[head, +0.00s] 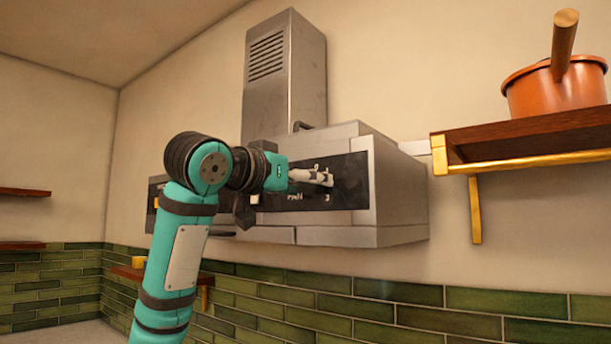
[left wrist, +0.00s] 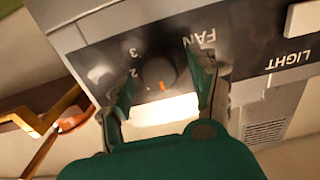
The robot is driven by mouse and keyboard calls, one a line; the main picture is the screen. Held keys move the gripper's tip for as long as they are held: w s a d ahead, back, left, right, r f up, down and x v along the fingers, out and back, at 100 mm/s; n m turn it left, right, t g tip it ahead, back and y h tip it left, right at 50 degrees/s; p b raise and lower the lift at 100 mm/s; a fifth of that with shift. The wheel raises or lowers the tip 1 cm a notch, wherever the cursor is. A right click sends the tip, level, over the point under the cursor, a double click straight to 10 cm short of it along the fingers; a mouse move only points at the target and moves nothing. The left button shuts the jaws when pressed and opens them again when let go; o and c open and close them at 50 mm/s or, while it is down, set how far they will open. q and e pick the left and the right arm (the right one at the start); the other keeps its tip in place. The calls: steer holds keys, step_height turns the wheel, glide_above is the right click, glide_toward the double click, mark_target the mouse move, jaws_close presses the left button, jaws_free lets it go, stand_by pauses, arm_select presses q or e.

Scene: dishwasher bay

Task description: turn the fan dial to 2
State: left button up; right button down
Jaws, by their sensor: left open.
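The fan dial (left wrist: 158,73) is a dark round knob with an orange mark on the hood's black front panel. In the left wrist view its orange mark points to the bottom of the picture, away from the visible 2 and 3 at its left. My left gripper (left wrist: 165,80) is open, one finger on each side of the dial; I cannot tell whether they touch it. In the head view my left gripper (head: 314,177) is at the panel and largely hides the dial. My right gripper is not in view.
The steel range hood (head: 400,205) hangs on the wall. A LIGHT switch (left wrist: 304,18) sits on the same panel. To the right, a wooden shelf (head: 530,138) with brass edge holds an orange pot (head: 555,92). The space between hood and shelf is narrow.

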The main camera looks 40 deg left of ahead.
arm_select(q)
steer(key=shift+c, duration=0.2)
steer(key=shift+w, duration=0.1)
steer(key=c, duration=1.1)
steer(key=shift+m, duration=0.3)
steer(key=shift+d+f+m+p, duration=0.1)
steer(key=shift+m+p, duration=2.7)
steer(key=shift+m, duration=1.5)
steer(key=shift+d+f+m+p, duration=0.1)
steer(key=shift+m+p, duration=2.7)
steer(key=shift+m, duration=1.5)
